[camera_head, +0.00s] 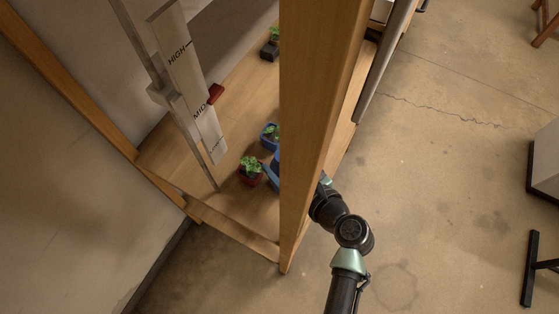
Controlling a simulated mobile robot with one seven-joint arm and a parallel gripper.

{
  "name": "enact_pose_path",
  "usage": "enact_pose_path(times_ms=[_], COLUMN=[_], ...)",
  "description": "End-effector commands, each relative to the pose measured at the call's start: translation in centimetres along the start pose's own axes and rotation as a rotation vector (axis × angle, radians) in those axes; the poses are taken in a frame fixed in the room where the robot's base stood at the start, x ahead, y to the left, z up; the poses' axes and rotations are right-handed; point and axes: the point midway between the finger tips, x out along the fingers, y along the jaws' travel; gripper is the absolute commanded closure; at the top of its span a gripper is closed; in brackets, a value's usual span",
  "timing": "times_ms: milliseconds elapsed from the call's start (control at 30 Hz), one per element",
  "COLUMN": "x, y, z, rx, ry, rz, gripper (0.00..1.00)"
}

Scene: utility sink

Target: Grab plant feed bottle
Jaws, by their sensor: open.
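No plant feed bottle can be made out for sure. A blue object (272,173) shows at the left edge of a thick wooden post, which hides the rest of it; I cannot tell what it is. My arm (352,232) comes up from the bottom right of the post and reaches in behind it. My gripper is hidden behind the post, so its place relative to the blue object cannot be seen.
The wooden post (322,110) stands close in front. On the wooden shelf (235,212) are a red pot (250,178) with a seedling, a blue pot (267,141) and a dark pot (268,52). A marked gauge board (185,75) rises at left.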

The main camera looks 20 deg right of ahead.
Motion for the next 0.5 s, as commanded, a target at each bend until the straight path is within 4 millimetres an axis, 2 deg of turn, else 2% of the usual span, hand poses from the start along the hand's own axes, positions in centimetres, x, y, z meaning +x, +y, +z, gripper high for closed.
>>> enact_pose_path(times_ms=[300, 500], x=[4.1, 4.8], y=[-0.7, -0.7], z=[-0.2, -0.2], rx=[-0.001, -0.001], ry=[0.001, 0.001], rz=[0.002, 0.0], gripper=[0.18, 0.18])
